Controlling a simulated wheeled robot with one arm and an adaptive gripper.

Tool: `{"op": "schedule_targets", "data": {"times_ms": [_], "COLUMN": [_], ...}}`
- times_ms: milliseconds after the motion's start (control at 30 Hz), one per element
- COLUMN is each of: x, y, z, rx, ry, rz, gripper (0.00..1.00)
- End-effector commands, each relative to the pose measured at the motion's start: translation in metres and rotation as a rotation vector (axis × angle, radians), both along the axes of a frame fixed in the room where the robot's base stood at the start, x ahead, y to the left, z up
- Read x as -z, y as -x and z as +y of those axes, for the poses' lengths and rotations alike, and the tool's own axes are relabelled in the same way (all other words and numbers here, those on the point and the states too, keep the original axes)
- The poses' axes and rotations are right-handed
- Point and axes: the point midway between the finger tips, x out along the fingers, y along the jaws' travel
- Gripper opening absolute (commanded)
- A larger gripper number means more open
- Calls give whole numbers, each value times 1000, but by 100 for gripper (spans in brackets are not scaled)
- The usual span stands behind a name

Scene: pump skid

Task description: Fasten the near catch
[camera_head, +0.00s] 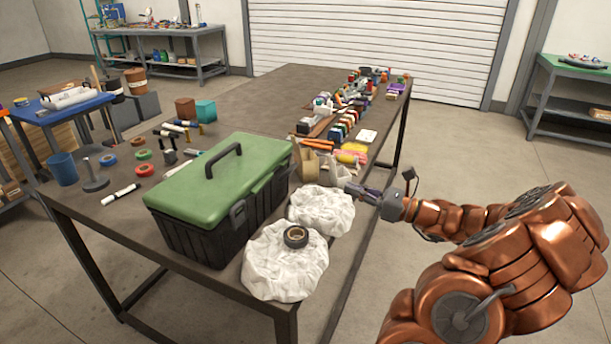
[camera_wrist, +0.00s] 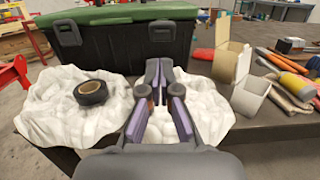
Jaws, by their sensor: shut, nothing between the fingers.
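A toolbox with a green lid (camera_head: 218,178) and black body stands on the table; its lid is down. Its near catch (camera_head: 238,213) is a dark piece on the side facing my arm, and shows at left in the wrist view (camera_wrist: 67,32). A second catch (camera_wrist: 162,32) sits farther along the same side. I cannot tell for sure whether either catch is fastened. My gripper (camera_head: 352,188) is shut and empty, to the right of the toolbox and apart from it. In the wrist view the gripper (camera_wrist: 159,78) points toward the second catch, above white cloth.
Two crumpled white cloths (camera_head: 283,268) (camera_head: 322,211) lie beside the toolbox, between it and the table edge. A black tape roll (camera_head: 296,237) rests on the nearer one. Beige holders (camera_wrist: 231,62) and orange and yellow items (camera_wrist: 287,70) stand to the right in the wrist view.

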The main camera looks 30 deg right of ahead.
Motion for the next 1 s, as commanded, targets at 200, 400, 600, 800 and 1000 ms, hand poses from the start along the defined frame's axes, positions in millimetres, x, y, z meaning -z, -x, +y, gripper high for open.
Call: {"op": "schedule_targets", "data": {"times_ms": [200,400,600,800,1000], "x": [1,1,-1,-6,-9], "y": [2,0,-15,-44,-74], "z": [-5,-3,6,24,41], "rx": [12,10,8,4,3], "ry": [-10,-8,-7,-9,-7], "rz": [0,0,0,-1,1], "gripper": [0,0,0,0,0]}}
